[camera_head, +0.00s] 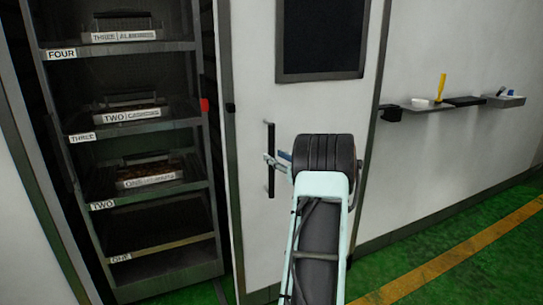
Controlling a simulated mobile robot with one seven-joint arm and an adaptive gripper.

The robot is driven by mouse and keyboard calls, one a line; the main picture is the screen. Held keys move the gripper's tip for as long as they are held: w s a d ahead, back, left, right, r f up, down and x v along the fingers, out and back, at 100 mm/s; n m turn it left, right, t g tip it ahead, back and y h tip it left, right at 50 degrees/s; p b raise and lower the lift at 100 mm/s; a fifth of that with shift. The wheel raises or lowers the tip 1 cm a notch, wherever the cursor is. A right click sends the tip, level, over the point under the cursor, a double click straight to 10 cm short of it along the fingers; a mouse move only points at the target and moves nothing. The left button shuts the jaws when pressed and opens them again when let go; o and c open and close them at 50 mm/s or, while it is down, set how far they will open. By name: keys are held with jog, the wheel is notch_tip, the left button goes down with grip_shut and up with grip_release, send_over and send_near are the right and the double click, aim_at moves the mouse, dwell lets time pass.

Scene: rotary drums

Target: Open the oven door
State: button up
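The white oven door (252,70) fills the middle of the view, with a dark window (323,40) in its upper part. A vertical black bar handle (271,185) is on the door's left side. My gripper (270,158) is at the middle of the handle, its fingertips overlapping the bar. My own arm hides much of the gripper, so I cannot tell whether the fingers grip the bar. A dark gap shows along the door's left edge; I cannot tell if the door is ajar.
A metal rack (165,252) with labelled shelves and several trays stands at the left. Small wall shelves (425,107) hold a yellow-handled tool (441,87) and other small items at the right. Green floor (440,255) with a yellow line (470,243) is clear at the lower right.

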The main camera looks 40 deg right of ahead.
jog(key=s+a, duration=0.1)
jog(key=s, duration=0.7)
jog(key=shift+s, duration=0.35)
jog(key=shift+w+a+r, duration=0.1)
